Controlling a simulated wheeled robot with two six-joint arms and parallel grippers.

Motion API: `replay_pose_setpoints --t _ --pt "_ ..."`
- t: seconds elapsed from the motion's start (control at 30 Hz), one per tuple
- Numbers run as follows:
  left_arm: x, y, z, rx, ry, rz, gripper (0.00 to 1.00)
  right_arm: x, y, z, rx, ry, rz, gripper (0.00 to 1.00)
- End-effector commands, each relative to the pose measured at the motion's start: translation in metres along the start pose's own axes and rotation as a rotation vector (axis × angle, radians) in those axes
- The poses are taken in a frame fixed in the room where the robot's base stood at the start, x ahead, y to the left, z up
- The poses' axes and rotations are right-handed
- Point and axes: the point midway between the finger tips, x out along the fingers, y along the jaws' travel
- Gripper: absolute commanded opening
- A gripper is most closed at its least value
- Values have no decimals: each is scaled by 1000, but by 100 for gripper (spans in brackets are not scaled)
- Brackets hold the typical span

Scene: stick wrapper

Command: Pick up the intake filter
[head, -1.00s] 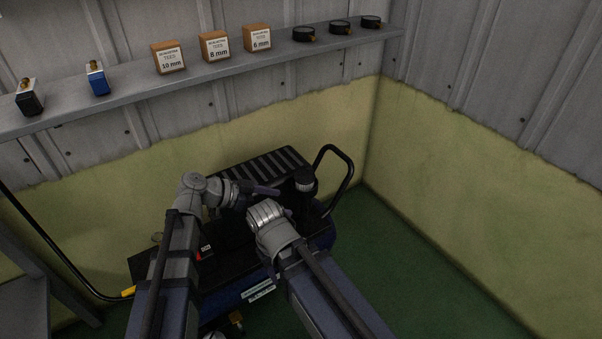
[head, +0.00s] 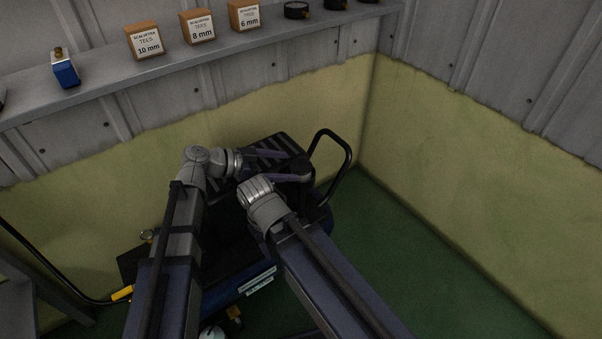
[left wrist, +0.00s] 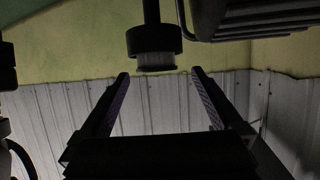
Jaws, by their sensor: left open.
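The intake filter is a short black cylinder (head: 299,167) on top of the compressor, near its black handle. In the left wrist view the filter (left wrist: 154,42) shows as a dark cap with a paler grey band, on a dark stem. My left gripper (head: 285,166) is open, its two purple-grey fingers pointing right at the filter. In the left wrist view the open fingertips (left wrist: 160,73) are spread wider than the filter, which lines up with the gap between them. I cannot tell whether they touch it. My right arm's wrist shows in front of the compressor; its gripper fingers are hidden.
The compressor's looped black handle (head: 346,160) stands just right of the filter. A ribbed black cover (head: 283,143) lies behind. A wall shelf (head: 105,87) holds small boxes and fittings. Green floor (head: 400,250) is free at the right.

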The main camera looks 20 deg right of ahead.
Motion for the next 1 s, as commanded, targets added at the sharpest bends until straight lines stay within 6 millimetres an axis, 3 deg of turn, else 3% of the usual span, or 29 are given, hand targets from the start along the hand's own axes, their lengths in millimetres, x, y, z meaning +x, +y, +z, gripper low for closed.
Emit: replay_pose_setpoints --t 0.17,0.4,0.67,1.0 --pt "14 3 0 1 0 3 100 5 -1 0 -1 0 0 52" --pt "48 4 -2 0 0 2 100 17 -2 -1 -3 1 -2 52" --pt "51 5 -4 0 0 0 100 16 -2 -1 -3 1 -2 52" --pt "51 5 -4 0 0 0 63 16 -2 -1 -3 1 -2 52"
